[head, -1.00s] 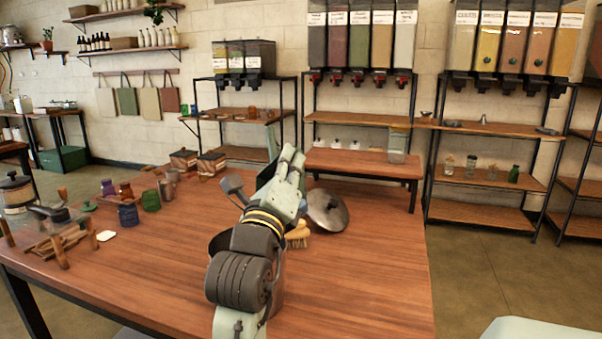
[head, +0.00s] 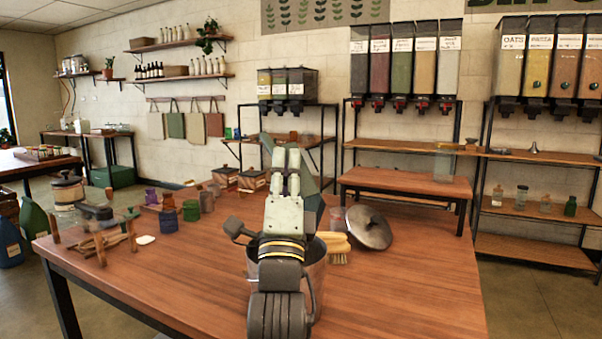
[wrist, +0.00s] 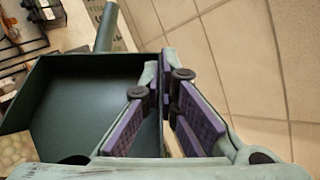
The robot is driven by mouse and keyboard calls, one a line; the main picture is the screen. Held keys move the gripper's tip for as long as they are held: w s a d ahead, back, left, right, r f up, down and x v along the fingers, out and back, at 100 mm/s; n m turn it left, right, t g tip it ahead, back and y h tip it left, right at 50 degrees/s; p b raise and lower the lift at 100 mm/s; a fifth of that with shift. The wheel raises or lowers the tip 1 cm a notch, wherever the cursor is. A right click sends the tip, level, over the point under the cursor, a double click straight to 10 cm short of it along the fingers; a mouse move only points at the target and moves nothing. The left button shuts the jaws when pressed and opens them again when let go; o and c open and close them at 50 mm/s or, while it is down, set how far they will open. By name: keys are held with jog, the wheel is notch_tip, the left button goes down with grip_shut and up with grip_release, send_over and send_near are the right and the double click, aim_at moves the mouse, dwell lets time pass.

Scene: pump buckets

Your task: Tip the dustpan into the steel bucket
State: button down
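The dark green dustpan (wrist: 85,105) fills the left of the wrist view, its handle (wrist: 106,28) pointing up in the picture. Its pan looks bare where I see it. My gripper (wrist: 167,105) is shut on the dustpan's side wall, one purple pad on each side. In the head view my gripper (head: 288,165) is raised over the table, and part of the dustpan (head: 310,178) shows behind it. The steel bucket (head: 318,275) stands on the table below and behind my arm, which hides much of it, including its inside.
On the wooden table (head: 400,285), a brush (head: 337,248) and a round metal lid (head: 369,228) lie right of the bucket. Jars (head: 191,210), a wooden rack (head: 98,243) and boxes stand to the left. The table's right front is clear.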

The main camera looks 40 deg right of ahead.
jog(key=shift+w+a+f+n+t+y+b, duration=0.25)
jog(key=shift+a+n+t+y+b, duration=0.45)
jog(key=shift+n+t+y, duration=0.6)
jog(key=shift+w+a+f+n+t+y+b, duration=0.25)
jog(key=shift+a+n+t+y+b, duration=0.6)
jog(key=shift+n, duration=1)
jog(key=shift+w+a+f+n+t+y+b, duration=0.15)
jog(key=shift+w+a+n+t+y+b, duration=0.4)
jog(key=shift+n+y, duration=0.9)
jog(key=shift+s, duration=0.2)
jog(key=s+d+m+g+h+p, duration=0.35)
jog(key=d+m+g+p, duration=0.45)
jog(key=m, duration=0.4)
jog(key=s+d+m+g+h+p, duration=0.3)
jog(key=d+m+g+h+p, duration=0.3)
jog(key=m+g, duration=0.45)
jog(key=s+d+f+m+y+p, duration=0.4)
jog(key=d+f+m+y+p, duration=0.4)
jog(key=d+f+p, duration=0.2)
jog(key=shift+d+f+g, duration=0.15)
jog(key=shift+d+g, duration=0.2)
jog(key=shift+d, duration=0.45)
